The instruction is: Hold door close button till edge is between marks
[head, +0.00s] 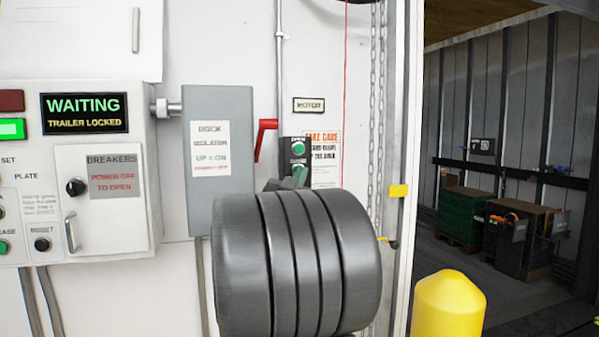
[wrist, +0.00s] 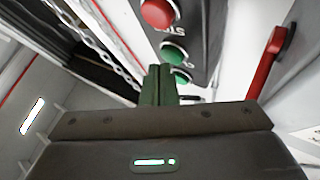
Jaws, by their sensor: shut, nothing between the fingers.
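The dark button box (head: 298,155) hangs on the white wall under the MOTOR label. Its upper green button (head: 298,148) is clear in the head view; my arm hides the lower part. The wrist view shows a red STOP button (wrist: 157,13), a green button (wrist: 173,53) and another green button (wrist: 183,77). I cannot read which is door close. My gripper (wrist: 159,68) is shut and empty, its fingertips close to the two green buttons; I cannot tell whether they touch one.
A grey isolator box (head: 208,158) with a red handle (head: 265,139) stands left of the buttons. The sign (head: 84,113) reads WAITING, TRAILER LOCKED. Chains hang to the right. A yellow bollard (head: 448,305) stands before the open doorway, with crates (head: 464,217) inside.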

